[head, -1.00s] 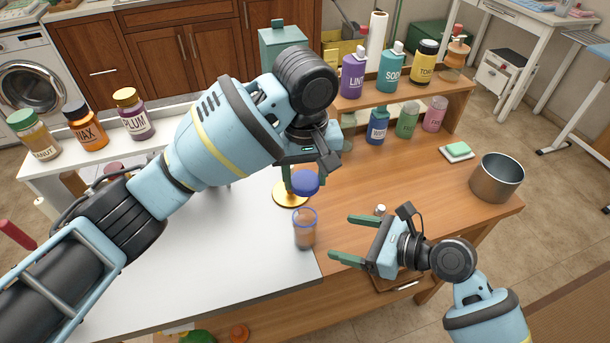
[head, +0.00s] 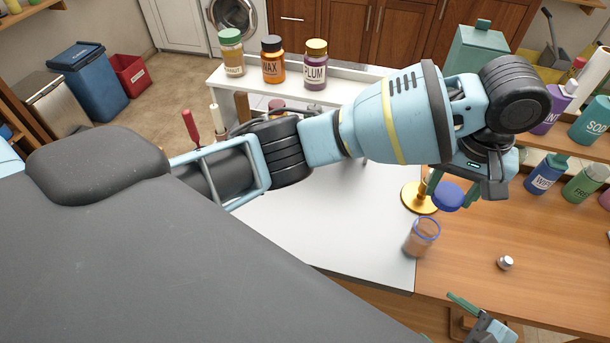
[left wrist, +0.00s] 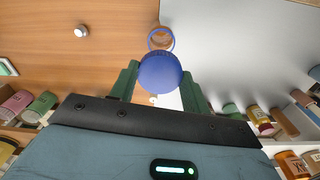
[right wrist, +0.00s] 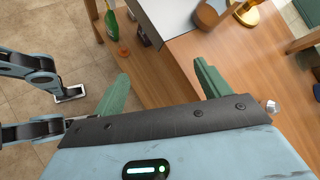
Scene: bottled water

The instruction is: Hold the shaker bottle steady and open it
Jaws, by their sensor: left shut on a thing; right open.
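The shaker bottle (head: 421,242), a clear cup with a blue rim and brown content, stands upright and open-topped on the table near the front edge. Its rim shows in the left wrist view (left wrist: 160,38). My left gripper (head: 450,186) is shut on the round blue lid (head: 448,197), which is apart from the bottle and above it. In the left wrist view the lid (left wrist: 160,73) sits between both green fingers. My right gripper (head: 445,318) is open and empty, low and in front of the table edge; its fingers are wide apart in its wrist view (right wrist: 160,88).
A gold-based object (head: 418,200) stands just behind the bottle. A small silver knob-like piece (head: 505,263) lies on the wood to the right. Labelled bottles (head: 545,173) line the shelf at right, and jars (head: 273,60) stand on the white ledge behind. The white tabletop (head: 320,235) is clear.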

